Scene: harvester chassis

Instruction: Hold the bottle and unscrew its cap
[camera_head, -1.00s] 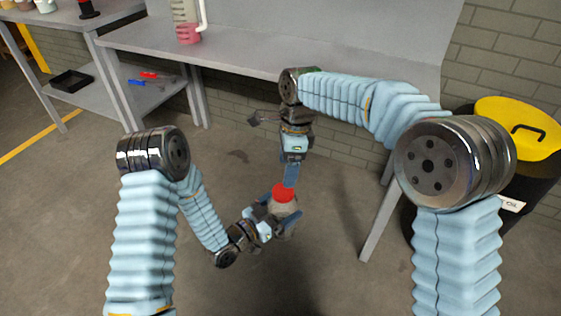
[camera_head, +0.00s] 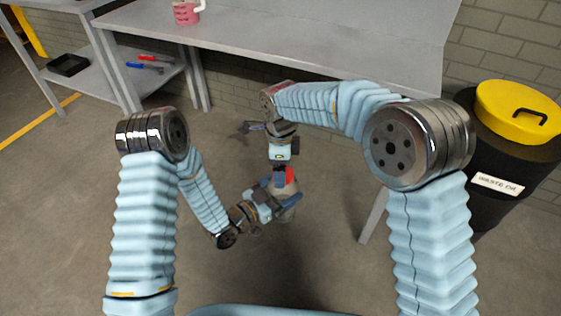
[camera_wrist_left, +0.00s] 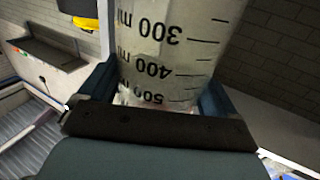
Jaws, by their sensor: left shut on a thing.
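The bottle (camera_head: 289,191) is pale and hangs above the floor in the middle of the head view, with its red cap (camera_head: 290,174) on top. My left gripper (camera_head: 283,204) is shut on the bottle's body. In the left wrist view the bottle (camera_wrist_left: 175,50) is translucent, with upside-down millilitre marks, and stands between the two fingers of my left gripper (camera_wrist_left: 160,90). My right gripper (camera_head: 282,174) reaches down to the cap from above and partly covers it. Whether its fingers touch or grip the cap is hidden.
A grey workbench (camera_head: 300,42) runs behind my arms, with a pink-filled jug (camera_head: 187,12) on it. A black waste oil drum (camera_head: 510,165) with a yellow lid (camera_head: 520,105) stands at right. A lower shelf at left holds a black tray (camera_head: 68,65) and tools. Floor around the bottle is clear.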

